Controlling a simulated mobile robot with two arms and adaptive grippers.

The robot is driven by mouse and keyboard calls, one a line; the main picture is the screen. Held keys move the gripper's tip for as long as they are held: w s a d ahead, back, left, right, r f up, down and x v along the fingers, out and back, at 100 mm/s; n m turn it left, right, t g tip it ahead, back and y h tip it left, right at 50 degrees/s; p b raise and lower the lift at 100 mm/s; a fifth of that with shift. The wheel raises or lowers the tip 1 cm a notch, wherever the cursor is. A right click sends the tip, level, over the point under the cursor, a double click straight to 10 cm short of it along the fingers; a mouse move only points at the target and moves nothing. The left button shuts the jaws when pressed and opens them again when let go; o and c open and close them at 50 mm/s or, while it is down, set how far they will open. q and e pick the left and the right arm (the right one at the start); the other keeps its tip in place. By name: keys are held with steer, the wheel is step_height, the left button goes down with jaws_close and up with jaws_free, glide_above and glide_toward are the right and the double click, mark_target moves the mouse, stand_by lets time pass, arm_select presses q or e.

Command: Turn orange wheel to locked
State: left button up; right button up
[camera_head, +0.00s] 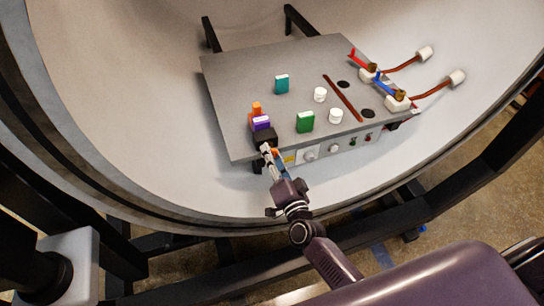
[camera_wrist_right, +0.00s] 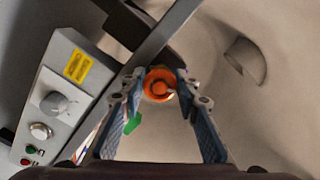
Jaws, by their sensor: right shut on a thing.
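The orange wheel (camera_wrist_right: 160,84) is at the middle of the right wrist view, with a small knob or handle on its face. My right gripper (camera_wrist_right: 160,92) has one fingertip on each side of it, and its fingers are shut on it. In the head view my right gripper (camera_head: 268,152) reaches up to the front left corner of the grey panel box (camera_head: 233,92). The wheel is mostly hidden by the fingers there. I cannot read any locked marking. My left gripper is not in view.
Orange (camera_head: 256,107), purple (camera_head: 261,123), teal (camera_head: 282,84) and green (camera_head: 306,122) blocks stand on the box, with white cylinders. Red and blue handled valves (camera_head: 391,90) are at its right. A grey knob (camera_wrist_right: 54,103) and buttons sit beside the wheel. The curved chamber wall (camera_head: 130,120) surrounds the box.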

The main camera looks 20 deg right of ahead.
steer(key=m+b, duration=0.1)
steer(key=m, duration=0.4)
steer(key=shift+m+b, duration=0.3)
stand_by(0.5)
steer(key=o, duration=1.2)
steer(key=shift+c, duration=0.2)
steer(key=s, duration=1.2)
steer(key=shift+d, duration=0.2)
